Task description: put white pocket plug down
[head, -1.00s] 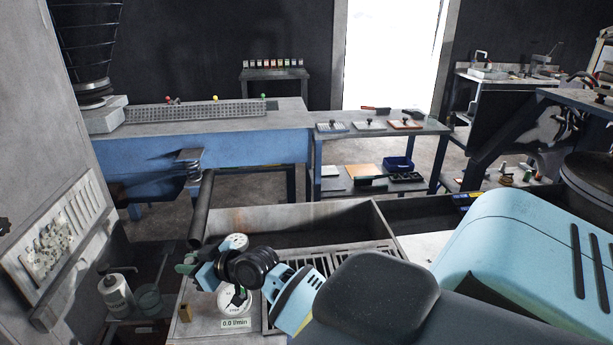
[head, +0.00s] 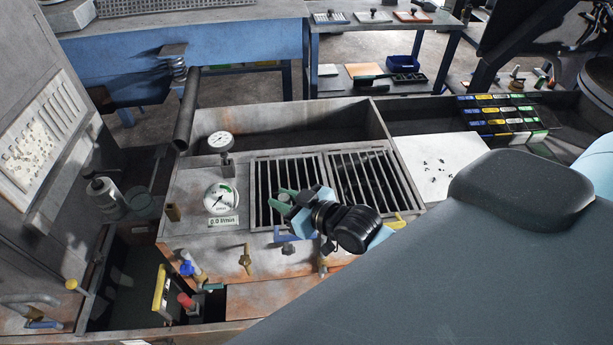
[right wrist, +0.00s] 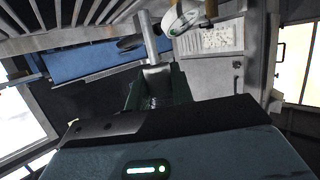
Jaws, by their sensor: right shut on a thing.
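My right gripper (head: 284,204) is in the head view, its green fingers over the left slotted grate (head: 262,172). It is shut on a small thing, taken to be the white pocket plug. In the right wrist view the green fingers (right wrist: 158,88) point away from the camera, with a small pale patch between their tips (right wrist: 156,70). The plug's shape is mostly hidden by the fingers. I cannot tell how far above the grate the gripper is. My left gripper is not in view.
Two gauges, one upright (head: 220,142) and one lower (head: 221,198), stand left of the grates. A white sheet with dark bits (head: 445,165) lies to the right, near a rack of coloured blocks (head: 505,115). Valves and a yellow handle (head: 159,288) line the front.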

